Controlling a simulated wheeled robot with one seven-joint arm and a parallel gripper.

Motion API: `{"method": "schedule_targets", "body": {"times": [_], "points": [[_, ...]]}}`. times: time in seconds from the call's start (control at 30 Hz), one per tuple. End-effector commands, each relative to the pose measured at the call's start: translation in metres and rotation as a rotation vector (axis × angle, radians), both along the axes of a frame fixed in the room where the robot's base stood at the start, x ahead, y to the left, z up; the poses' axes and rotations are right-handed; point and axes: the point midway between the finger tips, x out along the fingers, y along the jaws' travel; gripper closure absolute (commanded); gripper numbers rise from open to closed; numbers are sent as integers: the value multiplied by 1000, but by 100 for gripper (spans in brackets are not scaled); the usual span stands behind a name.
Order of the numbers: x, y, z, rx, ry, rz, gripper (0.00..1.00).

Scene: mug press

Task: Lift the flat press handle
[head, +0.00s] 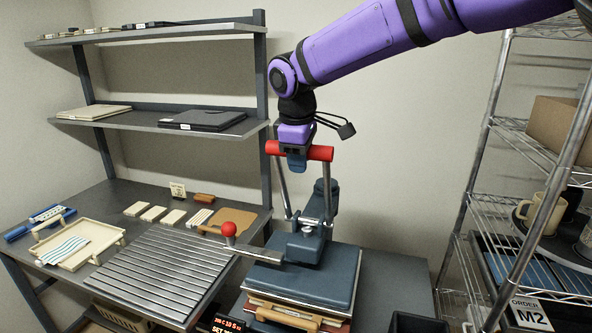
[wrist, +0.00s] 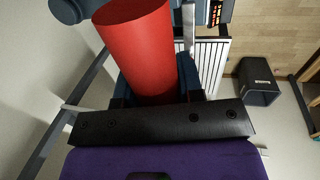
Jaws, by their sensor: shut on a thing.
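The flat press (head: 310,277) stands on the bench at centre, with a dark blue-grey top plate lying over its lower part. Its red handle bar (head: 322,153) runs across the top of two metal rods, which stand close to upright above the press. My gripper (head: 297,162) points down from above and is shut around the middle of the red bar, with both bar ends sticking out. In the wrist view the red bar (wrist: 140,45) fills the upper middle, between the blue fingers. The hold's far side is hidden.
A red ball knob (head: 229,229) on a lever juts left from the press. A slatted rack (head: 160,273) and a cream tray (head: 80,258) lie left. Shelves (head: 190,121) stand behind left. A wire rack with a mug (head: 540,211) stands right. A dark bin (wrist: 259,82) is on the floor.

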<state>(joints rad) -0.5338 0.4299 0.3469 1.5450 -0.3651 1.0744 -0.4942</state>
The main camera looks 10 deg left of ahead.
Motion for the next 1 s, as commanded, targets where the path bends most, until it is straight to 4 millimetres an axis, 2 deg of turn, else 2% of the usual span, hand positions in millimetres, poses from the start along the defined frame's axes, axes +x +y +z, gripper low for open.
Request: {"method": "schedule_targets", "body": {"times": [0.13, 0.6, 0.63, 0.73, 1.0], "points": [[8, -1, 1, -1, 33, -2, 100], [12, -2, 3, 1, 41, -2, 100], [12, -3, 3, 1, 41, -2, 63], [12, -2, 3, 1, 41, -2, 40], [10, -2, 3, 1, 43, -2, 40]]}}
